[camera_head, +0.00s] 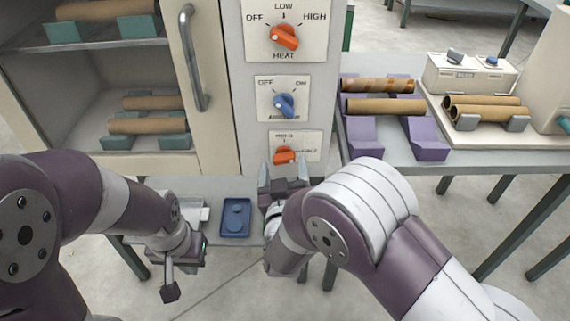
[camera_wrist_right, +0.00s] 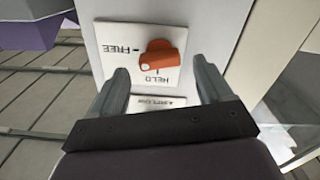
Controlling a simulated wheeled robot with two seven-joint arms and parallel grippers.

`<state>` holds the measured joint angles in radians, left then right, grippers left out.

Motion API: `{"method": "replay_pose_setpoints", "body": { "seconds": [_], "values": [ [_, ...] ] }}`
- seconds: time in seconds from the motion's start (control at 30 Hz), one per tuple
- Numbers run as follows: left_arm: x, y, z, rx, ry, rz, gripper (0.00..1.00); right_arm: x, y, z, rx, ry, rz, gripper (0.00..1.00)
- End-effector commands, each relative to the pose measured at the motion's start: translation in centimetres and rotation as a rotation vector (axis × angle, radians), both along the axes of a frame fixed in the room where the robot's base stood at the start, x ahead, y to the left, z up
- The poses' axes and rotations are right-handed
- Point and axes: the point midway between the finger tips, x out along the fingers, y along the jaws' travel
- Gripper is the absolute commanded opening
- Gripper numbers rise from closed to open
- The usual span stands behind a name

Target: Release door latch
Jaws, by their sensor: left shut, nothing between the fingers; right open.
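The door latch is an orange knob (camera_head: 285,155) on the lowest label plate of the cabinet's control column. In the right wrist view the knob (camera_wrist_right: 163,53) sits on a white plate (camera_wrist_right: 120,45) marked HELD and FREE. My right gripper (camera_head: 284,172) is open just below and in front of the knob. In the right wrist view its two fingers (camera_wrist_right: 163,75) stand apart, one to each side of the knob's lower part, with no clear contact. My left gripper (camera_head: 170,291) is shut and empty, low at the left, away from the cabinet.
The cabinet door has a grey bar handle (camera_head: 193,58); brown tubes (camera_head: 150,125) lie on racks behind its frame. An orange heat knob (camera_head: 284,37) and a blue knob (camera_head: 284,104) sit above the latch. A blue tray (camera_head: 235,231) lies below. Purple tube racks (camera_head: 430,140) stand right.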

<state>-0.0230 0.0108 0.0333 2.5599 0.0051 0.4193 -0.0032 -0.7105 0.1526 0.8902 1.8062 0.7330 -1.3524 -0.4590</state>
Motion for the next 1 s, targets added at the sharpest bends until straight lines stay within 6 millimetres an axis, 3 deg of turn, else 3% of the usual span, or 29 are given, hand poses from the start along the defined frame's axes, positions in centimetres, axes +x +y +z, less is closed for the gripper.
{"method": "replay_pose_setpoints", "body": {
  "seconds": [0.2, 0.5, 0.67, 0.7, 0.87, 1.0],
  "values": [
    [0.0, 0.0, -0.3, 0.0, 0.0, 0.0, 0.0, 2.4, 0.0, -0.1, 0.0, 0.001, 0.001, 0.79],
    [0.0, 0.0, -0.3, 0.0, 0.0, 0.0, 0.0, 2.6, 0.0, 0.0, 0.0, 0.001, 0.002, 0.79],
    [0.0, 0.0, -0.3, 0.0, 0.0, 0.0, 0.0, 2.6, 0.0, 0.0, 0.0, 0.001, 0.002, 0.27],
    [0.0, 0.0, -0.3, 0.0, 0.0, 0.0, 0.0, 2.6, 0.0, 0.0, 0.0, 0.001, 0.002, 0.23],
    [0.0, 0.0, -0.4, 0.0, 0.0, 0.0, 0.0, 2.6, 0.0, 0.0, 0.008, 0.0, 0.001, 0.23],
    [0.0, 0.0, -1.6, 0.0, 0.0, 0.0, 0.0, 2.6, -0.1, -0.3, 0.168, -0.001, 0.001, 0.23]
  ]
}}
